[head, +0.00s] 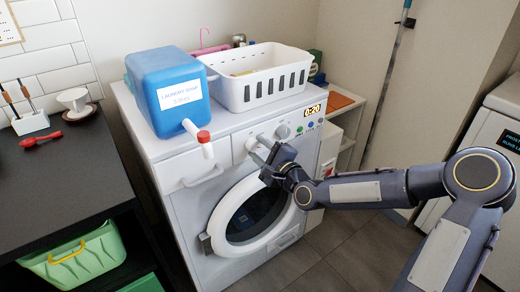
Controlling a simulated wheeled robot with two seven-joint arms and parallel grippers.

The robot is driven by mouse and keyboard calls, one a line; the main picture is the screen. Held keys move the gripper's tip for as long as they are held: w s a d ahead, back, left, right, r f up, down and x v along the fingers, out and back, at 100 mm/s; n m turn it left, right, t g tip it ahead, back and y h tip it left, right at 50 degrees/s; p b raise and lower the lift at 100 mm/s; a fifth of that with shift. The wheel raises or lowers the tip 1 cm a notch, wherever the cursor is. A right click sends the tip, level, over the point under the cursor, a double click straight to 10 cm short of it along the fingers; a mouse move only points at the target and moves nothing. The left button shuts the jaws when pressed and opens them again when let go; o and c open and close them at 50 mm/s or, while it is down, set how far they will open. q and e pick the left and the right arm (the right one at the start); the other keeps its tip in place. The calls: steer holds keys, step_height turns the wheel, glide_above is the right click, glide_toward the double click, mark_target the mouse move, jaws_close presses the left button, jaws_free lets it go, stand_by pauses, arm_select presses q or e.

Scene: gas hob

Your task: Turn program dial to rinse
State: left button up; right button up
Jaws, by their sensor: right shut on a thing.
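The white washing machine (190,215) stands in the middle with its control panel along the upper front. My right gripper (261,150) reaches in from the right and is shut on a pale dial (251,143) at the left of the panel. The fingers hide most of this dial, so its marks and setting cannot be read. A second round knob (283,131) sits free to its right. A display (313,111) further right reads 0:20. My left gripper is not in view.
A blue laundry soap container (165,90) with a red-capped spout and a white basket (258,78) stand on the machine. The round door (220,215) is shut below my gripper. A dark counter (60,185) is at left, with a green bin (80,262) underneath.

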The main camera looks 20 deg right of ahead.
steer(key=o, duration=1)
steer(key=p+v, duration=0.1)
steer(key=v, duration=0.7)
steer(key=shift+p, duration=0.35)
